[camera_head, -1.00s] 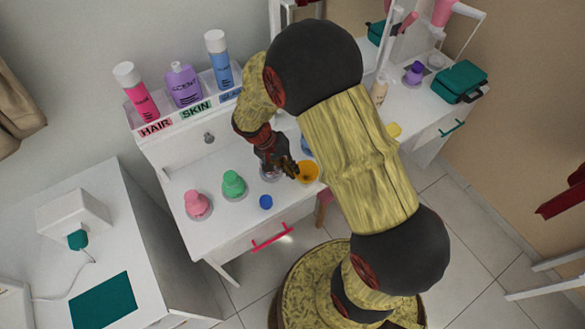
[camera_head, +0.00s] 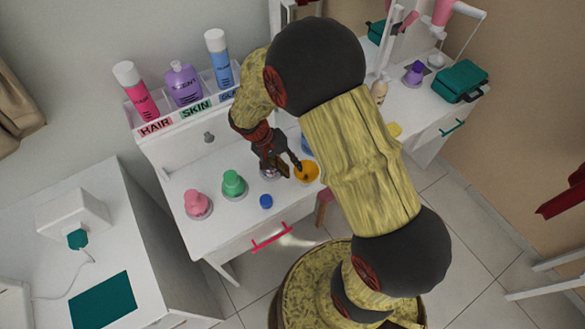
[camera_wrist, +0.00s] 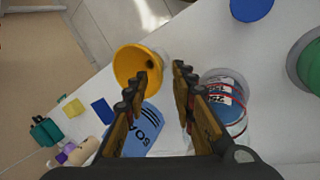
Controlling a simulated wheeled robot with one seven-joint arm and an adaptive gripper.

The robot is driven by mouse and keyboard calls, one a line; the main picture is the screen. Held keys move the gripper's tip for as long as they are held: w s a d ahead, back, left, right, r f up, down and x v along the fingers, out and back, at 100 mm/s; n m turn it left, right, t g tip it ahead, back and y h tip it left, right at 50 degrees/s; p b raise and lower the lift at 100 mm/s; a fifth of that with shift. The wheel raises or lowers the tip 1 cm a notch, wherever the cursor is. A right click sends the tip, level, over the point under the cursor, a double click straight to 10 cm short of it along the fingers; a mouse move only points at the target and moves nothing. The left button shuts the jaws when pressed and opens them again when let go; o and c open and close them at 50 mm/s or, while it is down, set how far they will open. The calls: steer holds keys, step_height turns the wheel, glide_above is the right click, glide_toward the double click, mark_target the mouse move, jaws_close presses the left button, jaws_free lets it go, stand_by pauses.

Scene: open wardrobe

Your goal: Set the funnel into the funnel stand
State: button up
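The orange funnel (camera_head: 308,172) is on the white table just right of my gripper (camera_head: 290,168). In the wrist view the funnel (camera_wrist: 128,66) has its wide mouth showing, and a pale, clear edge shows at its right side. I cannot tell whether that edge is the funnel stand, or whether the funnel is seated in anything. My gripper (camera_wrist: 162,80) is open, its two fingers apart with nothing held between them. The left fingertip overlaps the funnel's lower right rim in the picture; contact is unclear. A clear round holder (camera_wrist: 241,124) with blue, labelled contents is right of the fingers.
A blue item (camera_wrist: 143,134) lies below the funnel in the wrist view. Bottles fill the rack (camera_head: 195,112) behind. The table's front edge is close.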

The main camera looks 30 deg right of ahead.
steer(key=v, duration=1)
steer(key=shift+r, duration=0.2)
steer(key=shift+a, duration=0.15)
steer(key=s+a+r+n+t+y, duration=0.1)
steer(key=s+r+t, duration=0.3)
steer(key=s+r, duration=0.4)
steer(key=s+a+r+n+t+y, duration=0.2)
steer(key=s+r+n+t+y, duration=0.1)
steer(key=s+r, duration=0.6)
step_height(320, 180, up, 4)
steer(key=shift+a+f+n+t, duration=0.3)
steer(key=shift+n+t, duration=0.2)
steer(key=shift+n, duration=0.3)
